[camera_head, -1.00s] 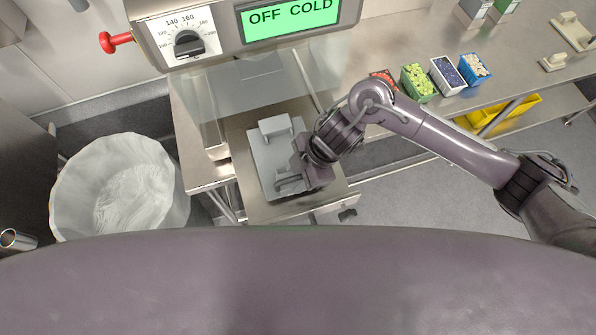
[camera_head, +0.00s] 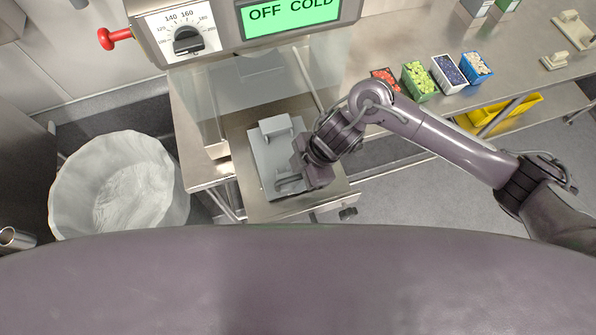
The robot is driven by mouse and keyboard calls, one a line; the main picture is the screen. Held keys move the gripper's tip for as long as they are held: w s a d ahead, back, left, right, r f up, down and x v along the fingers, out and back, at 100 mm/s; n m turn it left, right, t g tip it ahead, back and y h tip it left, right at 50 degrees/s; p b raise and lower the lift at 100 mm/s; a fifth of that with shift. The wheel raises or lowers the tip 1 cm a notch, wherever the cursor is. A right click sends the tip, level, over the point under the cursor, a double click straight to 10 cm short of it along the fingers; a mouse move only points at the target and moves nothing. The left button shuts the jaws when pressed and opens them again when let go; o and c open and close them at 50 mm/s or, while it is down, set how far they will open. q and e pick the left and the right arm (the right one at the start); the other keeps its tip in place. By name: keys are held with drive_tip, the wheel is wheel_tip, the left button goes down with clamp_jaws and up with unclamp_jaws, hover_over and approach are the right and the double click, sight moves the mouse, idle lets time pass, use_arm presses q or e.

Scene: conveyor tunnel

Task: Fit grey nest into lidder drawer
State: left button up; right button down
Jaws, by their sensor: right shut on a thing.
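The grey nest (camera_head: 268,157) is a flat grey plate with a raised block handle at its far end and another handle at its near end. It lies over the pulled-out lidder drawer (camera_head: 250,207), inside the drawer's metal rim; I cannot tell whether it is fully seated. The lidder (camera_head: 235,25) stands behind, its display reading OFF COLD. My right gripper (camera_head: 296,182) is at the nest's near right side, shut on its near handle. The fingers partly hide that handle. My left gripper is not in view.
A bin with a white liner (camera_head: 75,185) stands left of the drawer. Small boxes of red, green (camera_head: 419,80), dark blue and mixed pieces sit on the steel counter at right. A yellow tray (camera_head: 510,108) is on the shelf below.

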drive_tip(key=shift+f+b, duration=0.5)
drive_tip(key=shift+f, duration=0.2)
drive_tip(key=c, duration=0.9)
unclamp_jaws()
drive_tip(key=shift+o, duration=0.7)
drive_tip(key=v, duration=0.7)
drive_tip(key=shift+d+r+b, duration=0.2)
drive_tip(key=shift+r+b, duration=0.15)
drive_tip(key=shift+r, duration=0.05)
